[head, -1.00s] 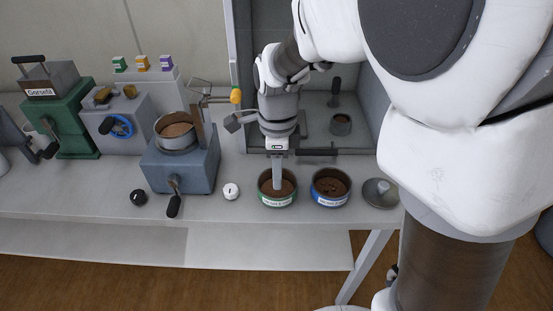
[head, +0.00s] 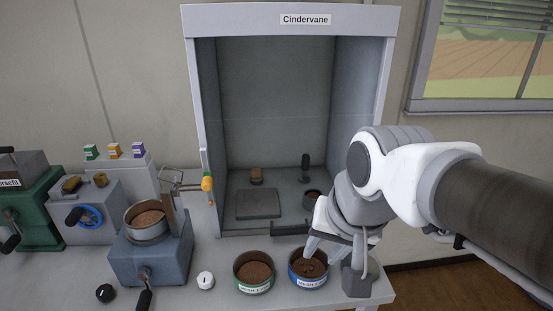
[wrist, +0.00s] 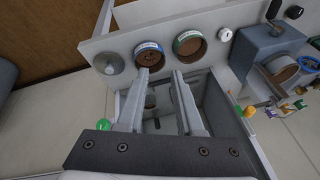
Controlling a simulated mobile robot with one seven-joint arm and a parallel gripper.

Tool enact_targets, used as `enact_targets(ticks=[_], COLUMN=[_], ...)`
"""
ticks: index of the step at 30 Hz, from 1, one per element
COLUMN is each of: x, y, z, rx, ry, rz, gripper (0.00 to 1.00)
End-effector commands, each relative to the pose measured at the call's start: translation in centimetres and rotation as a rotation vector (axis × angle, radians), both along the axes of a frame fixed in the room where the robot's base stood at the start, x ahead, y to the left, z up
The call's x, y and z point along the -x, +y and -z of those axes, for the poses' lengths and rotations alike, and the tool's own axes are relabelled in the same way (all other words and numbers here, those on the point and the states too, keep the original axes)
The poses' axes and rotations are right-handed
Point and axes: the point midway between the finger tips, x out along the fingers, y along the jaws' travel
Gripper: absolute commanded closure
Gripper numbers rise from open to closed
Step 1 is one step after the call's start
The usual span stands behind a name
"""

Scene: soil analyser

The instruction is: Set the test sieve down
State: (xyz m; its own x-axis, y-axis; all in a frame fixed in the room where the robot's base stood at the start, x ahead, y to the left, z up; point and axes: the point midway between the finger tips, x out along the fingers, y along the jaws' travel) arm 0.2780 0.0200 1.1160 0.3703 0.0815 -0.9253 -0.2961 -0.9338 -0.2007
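A round soil-filled pan with a green label (head: 254,272) stands on the bench, and a similar one with a blue label (head: 309,270) stands just right of it. Both show in the wrist view, green (wrist: 190,46) and blue (wrist: 150,55). A metal ring pan with soil (head: 147,223) sits on the blue-grey machine. The labels are too small to read, so I cannot tell which is the test sieve. My gripper (head: 325,251) is in front of the cabinet, near the blue-labelled pan. In the wrist view its fingers (wrist: 162,74) are apart with nothing held.
A white knob (head: 205,281) and a black knob (head: 105,293) lie at the front. A round lid (wrist: 108,63) lies beside the blue-labelled pan.

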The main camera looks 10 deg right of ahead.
Motion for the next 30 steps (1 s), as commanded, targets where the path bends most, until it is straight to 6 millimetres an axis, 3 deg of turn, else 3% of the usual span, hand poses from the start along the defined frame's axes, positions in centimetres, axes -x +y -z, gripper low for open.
enact_targets(ticks=[7, 20, 30], x=[2.9, 3.2, 3.2], y=[-1.9, -2.0, -2.0], z=[-0.6, -0.7, -5.1], rx=[0.19, 0.226, 0.224], ry=[-0.113, -0.125, -0.125], rz=[-0.245, -0.291, -0.289], gripper=[0.65, 0.65, 0.65])
